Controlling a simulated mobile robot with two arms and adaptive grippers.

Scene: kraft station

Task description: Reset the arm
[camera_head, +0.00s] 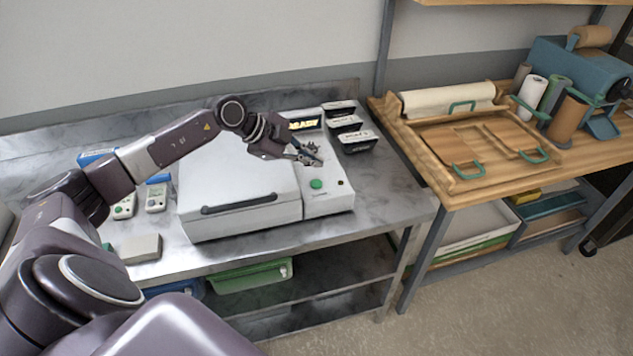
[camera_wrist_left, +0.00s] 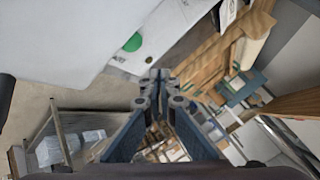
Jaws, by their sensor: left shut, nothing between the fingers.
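My left arm reaches in from the left across the steel table. My left gripper (camera_head: 309,154) is over the right part of a white machine (camera_head: 235,178), near its control panel. In the left wrist view the fingers of the left gripper (camera_wrist_left: 158,82) are together with nothing between them. The panel carries a green button (camera_head: 316,184) and a lit display (camera_head: 304,124) reading "READY", partly hidden by the arm. The green button also shows in the left wrist view (camera_wrist_left: 133,42), apart from the fingertips. My right gripper is in neither view.
The steel table (camera_head: 395,190) also holds small black-and-white boxes (camera_head: 357,141), handheld devices (camera_head: 156,198) and a grey block (camera_head: 141,248). A green bin (camera_head: 250,277) is on the shelf below. A wooden bench (camera_head: 455,196) with trays and rolls stands to the right.

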